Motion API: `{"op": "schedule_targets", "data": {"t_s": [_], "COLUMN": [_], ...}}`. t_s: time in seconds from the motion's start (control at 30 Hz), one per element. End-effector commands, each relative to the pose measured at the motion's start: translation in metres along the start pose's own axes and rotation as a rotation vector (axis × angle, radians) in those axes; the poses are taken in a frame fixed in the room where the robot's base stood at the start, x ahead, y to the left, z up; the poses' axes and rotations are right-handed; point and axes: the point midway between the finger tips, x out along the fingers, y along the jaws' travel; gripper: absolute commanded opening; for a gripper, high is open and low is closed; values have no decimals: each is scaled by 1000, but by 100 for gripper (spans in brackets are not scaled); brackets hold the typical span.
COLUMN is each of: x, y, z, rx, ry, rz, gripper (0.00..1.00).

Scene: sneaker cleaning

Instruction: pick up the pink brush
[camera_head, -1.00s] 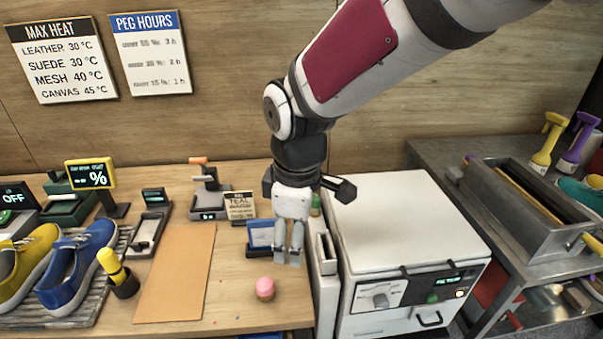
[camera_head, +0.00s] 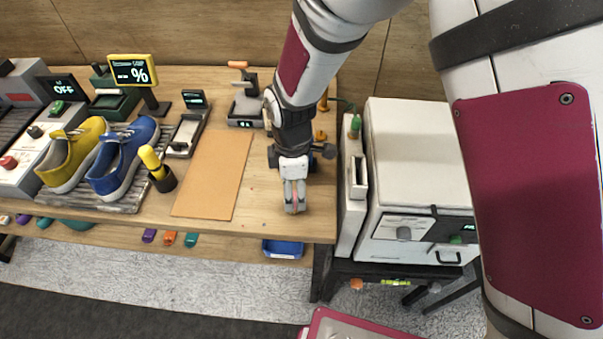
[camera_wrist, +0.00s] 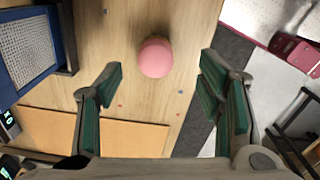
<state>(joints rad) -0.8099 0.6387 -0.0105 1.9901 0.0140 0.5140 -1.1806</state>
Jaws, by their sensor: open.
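The pink brush shows in the wrist view as a rounded pink top (camera_wrist: 155,57) on the wooden tabletop (camera_wrist: 110,30). My gripper (camera_wrist: 162,80) is open, with green-padded fingers spread on either side, and the brush lies just beyond the fingertips, roughly midway between them. Nothing is held. In the head view my gripper (camera_head: 294,208) points down near the table's front edge. Only a small pinkish patch shows at its fingers there, and the brush is otherwise hidden. I cannot tell the exact height gap.
A brown mat (camera_head: 213,175) lies left of my gripper. A yellow-topped brush (camera_head: 152,160) stands in a dark holder beside the blue shoe (camera_head: 122,160). A white cabinet (camera_head: 415,150) stands close on the right. In the wrist view, a blue-framed panel (camera_wrist: 25,55) is at left.

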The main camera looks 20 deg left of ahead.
Motion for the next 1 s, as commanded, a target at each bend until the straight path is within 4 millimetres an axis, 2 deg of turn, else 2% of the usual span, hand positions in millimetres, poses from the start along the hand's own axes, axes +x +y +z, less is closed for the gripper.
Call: {"op": "schedule_targets", "data": {"t_s": [0.23,0.6,0.87,0.9,1.0], "x": [14,56,59,59,59], "y": [1,5,6,6,6], "z": [-1,-4,-4,-4,-4], "rx": [0,0,1,1,1], "ry": [-1,-1,0,0,0], "rz": [0,0,2,2,2], "gripper": [61,61,61,59,36]}}
